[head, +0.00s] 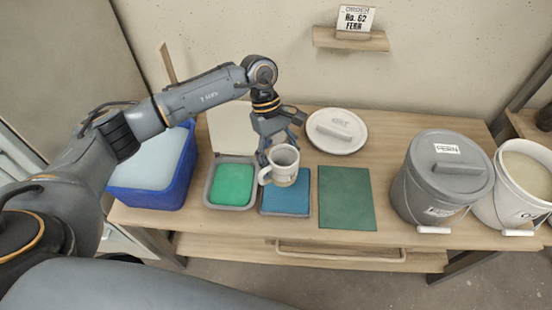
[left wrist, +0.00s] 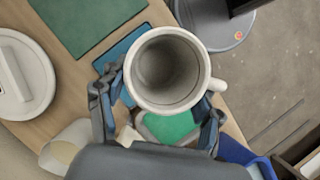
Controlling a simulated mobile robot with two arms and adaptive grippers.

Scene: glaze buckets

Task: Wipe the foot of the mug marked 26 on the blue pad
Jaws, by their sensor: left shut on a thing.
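A pale grey mug (head: 284,168) is held upright in my left gripper (head: 279,143), its handle to the left in the head view. In the left wrist view I look down into the empty mug (left wrist: 166,68), with the gripper fingers (left wrist: 160,98) on either side of it. No number is readable on it. The blue pad (head: 286,203) lies in a grey tray under the mug; it also shows in part in the left wrist view (left wrist: 117,52). I cannot tell whether the mug's foot touches the pad. My right gripper is not in view.
A green pad (head: 231,184) in a tray and a blue tub (head: 183,182) stand to the left. A dark green mat (head: 346,198) lies bare to the right. Behind is a white lid (head: 353,145). A grey lidded bucket (head: 438,178) and an open white bucket (head: 512,207) stand far right.

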